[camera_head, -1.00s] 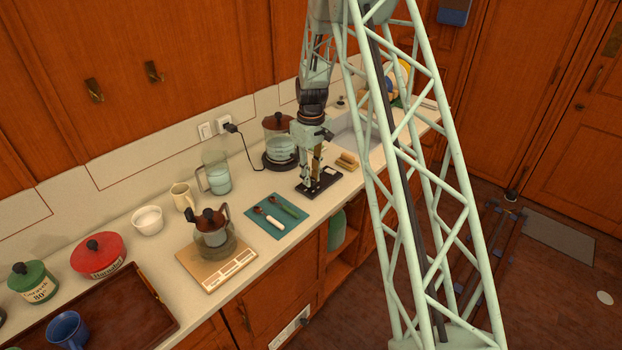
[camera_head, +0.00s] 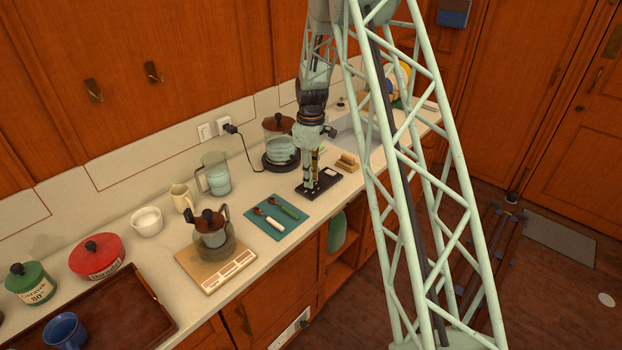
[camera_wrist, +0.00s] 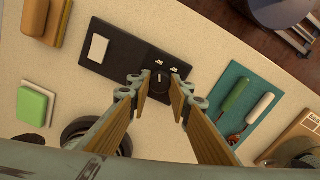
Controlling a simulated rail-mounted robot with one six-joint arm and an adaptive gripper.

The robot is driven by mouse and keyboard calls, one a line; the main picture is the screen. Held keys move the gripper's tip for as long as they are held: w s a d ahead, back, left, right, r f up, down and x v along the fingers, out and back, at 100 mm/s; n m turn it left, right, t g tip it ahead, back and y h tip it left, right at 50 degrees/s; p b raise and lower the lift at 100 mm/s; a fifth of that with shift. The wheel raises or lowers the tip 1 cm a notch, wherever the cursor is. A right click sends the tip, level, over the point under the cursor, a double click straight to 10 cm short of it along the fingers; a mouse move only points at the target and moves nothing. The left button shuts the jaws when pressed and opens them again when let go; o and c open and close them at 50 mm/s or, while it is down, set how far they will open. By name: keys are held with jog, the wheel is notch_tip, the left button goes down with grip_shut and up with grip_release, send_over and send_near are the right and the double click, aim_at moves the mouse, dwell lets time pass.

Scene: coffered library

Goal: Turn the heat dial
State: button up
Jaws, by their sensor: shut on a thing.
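The heat dial (camera_wrist: 159,78) is a small dark round knob with a pale mark on a black panel (camera_wrist: 113,58). In the wrist view it sits between the fingertips of my gripper (camera_wrist: 160,90), which is shut on it. In the head view my gripper (camera_head: 311,184) points down at the panel (camera_head: 328,180) on the counter. The dial itself is too small and hidden there to make out. The panel also bears a white rectangular plate (camera_wrist: 98,48) and small white markings near the dial.
A teal mat (camera_head: 262,225) with utensils lies left of the panel. A glass pot (camera_head: 279,142) on a dark base stands behind it. A wooden block (camera_head: 347,162) lies to its right. A coffee maker (camera_head: 213,240) stands on a wooden board (camera_head: 186,264) further left.

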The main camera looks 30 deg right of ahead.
jog(key=o, duration=0.9)
jog(key=shift+r, duration=0.1)
jog(key=shift+r, duration=5.9)
